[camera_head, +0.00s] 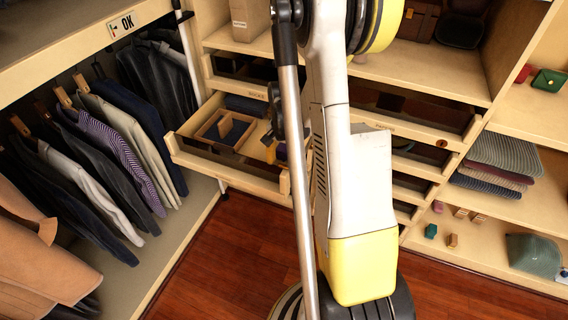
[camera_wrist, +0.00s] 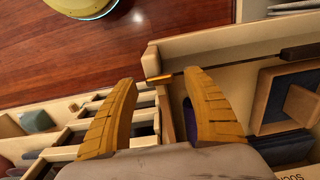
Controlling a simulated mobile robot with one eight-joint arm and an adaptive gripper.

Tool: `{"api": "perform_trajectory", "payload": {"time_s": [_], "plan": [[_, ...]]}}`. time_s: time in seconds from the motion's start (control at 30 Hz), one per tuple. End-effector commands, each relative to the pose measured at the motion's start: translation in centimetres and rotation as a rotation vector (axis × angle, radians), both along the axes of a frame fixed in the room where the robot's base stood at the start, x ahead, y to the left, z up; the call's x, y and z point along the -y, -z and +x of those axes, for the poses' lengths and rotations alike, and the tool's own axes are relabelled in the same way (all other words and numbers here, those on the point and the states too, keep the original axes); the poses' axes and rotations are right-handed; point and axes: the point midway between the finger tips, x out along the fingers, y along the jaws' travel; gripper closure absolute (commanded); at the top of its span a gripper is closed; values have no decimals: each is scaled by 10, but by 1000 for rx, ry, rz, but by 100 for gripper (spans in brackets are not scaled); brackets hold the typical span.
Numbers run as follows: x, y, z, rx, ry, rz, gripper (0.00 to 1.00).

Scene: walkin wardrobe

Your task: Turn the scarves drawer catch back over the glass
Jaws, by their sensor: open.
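My gripper (camera_wrist: 160,90) is open, its two orange fingers apart, with nothing clearly held between them. In the head view the same drawer (camera_head: 225,179) stands open left of my arm, which hides most of my gripper. A small round orange piece (camera_head: 441,143) shows on a drawer front at right. The scarves label is not readable.
The open drawer holds a wooden box (camera_head: 224,131) and dark cloth. Hanging clothes (camera_head: 105,150) fill the left side. Folded knitwear (camera_head: 502,155) and small blocks lie on the right shelves. The red wooden floor (camera_head: 240,245) is clear in front.

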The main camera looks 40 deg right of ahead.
Motion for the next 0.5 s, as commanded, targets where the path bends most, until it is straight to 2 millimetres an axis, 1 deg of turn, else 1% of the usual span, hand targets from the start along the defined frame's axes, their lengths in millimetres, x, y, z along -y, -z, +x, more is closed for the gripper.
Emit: {"api": "perform_trajectory", "payload": {"time_s": [0.17, 0.3, 0.4, 0.5], "plan": [[0, -33, -1, 0, 0, 0, 41], [0, -66, 0, 0, 0, 0, 41], [0, -86, -1, 0, 0, 0, 41], [0, -101, 0, 0, 0, 0, 41]]}}
